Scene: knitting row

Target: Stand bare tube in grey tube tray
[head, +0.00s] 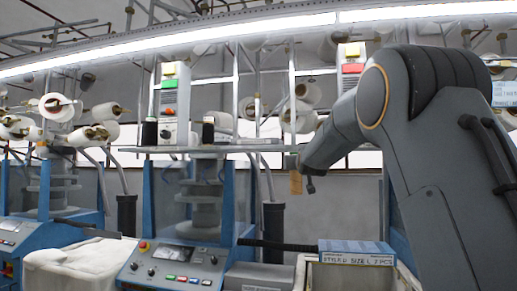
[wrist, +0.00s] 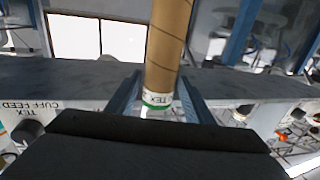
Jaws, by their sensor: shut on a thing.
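The bare tube (wrist: 170,40) is brown cardboard with a spiral seam and a white and green band at its near end. In the wrist view it stands between the two blue fingers of my gripper (wrist: 160,98), which is shut on it. Its far end runs out of the picture. In the head view a short brown piece (head: 295,182) beside the end of my arm looks like part of this tube. I cannot pick out the grey tube tray for certain; a flat grey item (head: 256,142) lies on the machine shelf.
The shelf (head: 215,149) carries a control box (head: 174,105) with coloured buttons and dark cones. Below are a blue machine panel (head: 172,268), a white-filled bin (head: 72,266) and a crate with a blue and white labelled box (head: 357,253). Uprights and yarn cones crowd the back.

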